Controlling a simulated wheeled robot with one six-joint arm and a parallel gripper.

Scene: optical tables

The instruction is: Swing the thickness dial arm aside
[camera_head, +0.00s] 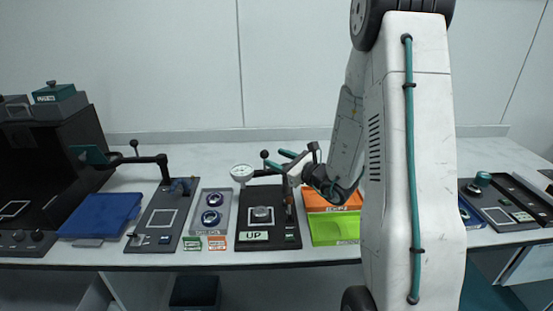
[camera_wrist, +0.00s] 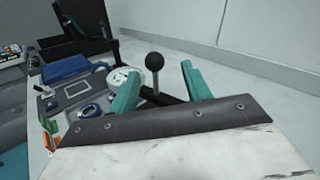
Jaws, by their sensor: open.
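The thickness dial (camera_head: 242,172) is a round white gauge at the left end of a dark arm, above the black base plate (camera_head: 284,232) with the "UP" label. A round metal piece (camera_head: 262,213) sits on that plate. A black ball knob (camera_head: 265,154) on a thin stem rises from the dial arm. My gripper (camera_head: 284,160), with teal fingers, is open at the knob. In the wrist view, the knob (camera_wrist: 154,62) shows between the two spread fingers, and the dial (camera_wrist: 122,78) is partly covered by the left finger. Contact with the knob cannot be told.
An orange tray (camera_head: 330,198) and a green tray (camera_head: 335,229) lie right of the base plate. A grey holder (camera_head: 210,212) with two round pieces stands left of it. A wall stands behind the table.

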